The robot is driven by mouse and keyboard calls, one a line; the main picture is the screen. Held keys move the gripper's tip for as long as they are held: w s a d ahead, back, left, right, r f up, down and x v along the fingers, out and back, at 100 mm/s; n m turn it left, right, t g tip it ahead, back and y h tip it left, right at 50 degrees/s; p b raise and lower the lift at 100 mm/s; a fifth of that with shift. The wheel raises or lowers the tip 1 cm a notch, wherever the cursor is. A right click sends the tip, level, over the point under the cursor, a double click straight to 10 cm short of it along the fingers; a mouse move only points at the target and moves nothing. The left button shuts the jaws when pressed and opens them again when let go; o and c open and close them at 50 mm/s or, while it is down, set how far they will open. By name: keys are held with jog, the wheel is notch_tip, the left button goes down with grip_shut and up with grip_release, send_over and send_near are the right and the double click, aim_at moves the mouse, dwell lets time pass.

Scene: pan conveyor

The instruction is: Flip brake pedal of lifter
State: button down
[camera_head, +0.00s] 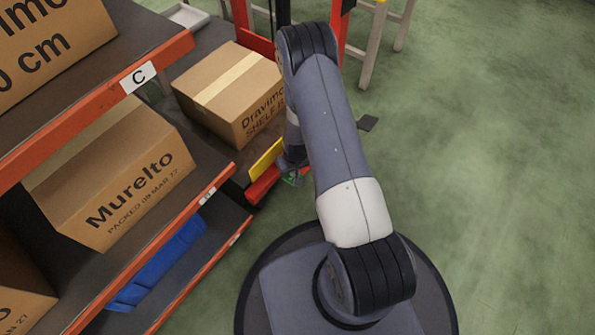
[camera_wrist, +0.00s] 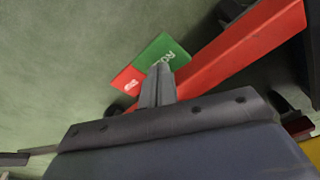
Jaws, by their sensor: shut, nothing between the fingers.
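The brake pedal shows in the wrist view as a plate with a green half (camera_wrist: 163,47) lettered "ROLL" and a smaller red half (camera_wrist: 127,79) with white marking. A bit of its green shows in the head view (camera_head: 291,181). My gripper (camera_wrist: 160,72) is shut and empty. Its fingertips overlap the pedal in the picture, near where green meets red; I cannot tell whether they touch it. Part of the red half is hidden behind the fingers. The lifter's red beam (camera_wrist: 240,45) runs beside the pedal. The lifter's red frame (camera_head: 240,14) stands behind my arm in the head view.
A "Dravimo" carton (camera_head: 230,92) sits behind the beam, left of my arm. An orange-edged shelf (camera_head: 100,115) with a "Murelto" carton (camera_head: 120,175) and a blue bin (camera_head: 160,265) fills the left. Green floor (camera_head: 500,150) on the right is open.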

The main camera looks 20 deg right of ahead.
jog(key=shift+f+b, duration=0.7)
jog(key=shift+f, duration=0.05)
dwell(0.3)
jog(key=shift+r+p, duration=2.2)
jog(key=shift+r, duration=1.35)
jog(key=shift+f, duration=0.1)
notch_tip(320, 180, down, 7)
jog(key=b, duration=0.4)
